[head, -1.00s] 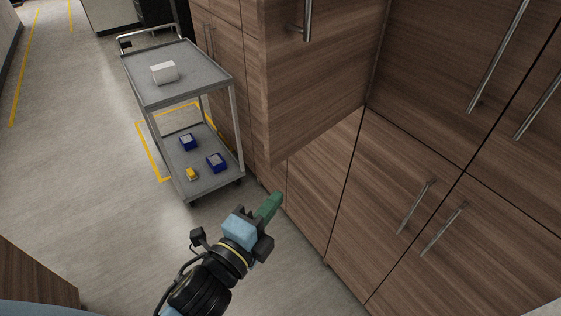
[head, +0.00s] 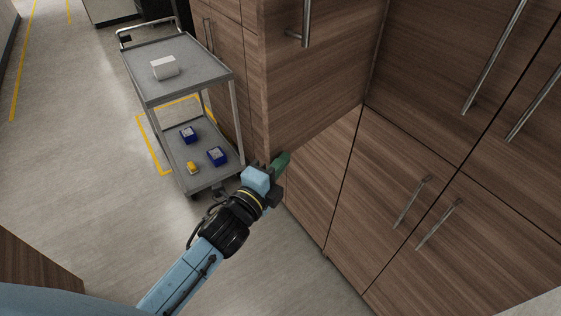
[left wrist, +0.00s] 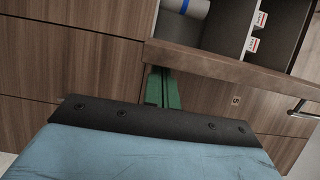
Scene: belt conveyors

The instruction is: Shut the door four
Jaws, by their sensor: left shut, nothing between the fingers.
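A tall wooden cabinet door (head: 325,90) stands swung out in the head view, with a bar handle (head: 306,25) near its outer edge. No number four is readable on it. My left gripper (head: 280,163) is shut and empty, its green fingers beside the door's lower outer corner; I cannot tell if they touch it. In the left wrist view the green fingers (left wrist: 164,89) overlap the edge of a wooden board (left wrist: 230,69). Behind this board is an open compartment (left wrist: 240,16). My right gripper is out of view.
A grey two-shelf cart (head: 185,75) stands left of the door, with a white box (head: 164,68) on top and blue boxes below. Closed lower doors (head: 385,195) with bar handles are at right. A panel (left wrist: 250,100) marked 5 shows. The floor at left is clear.

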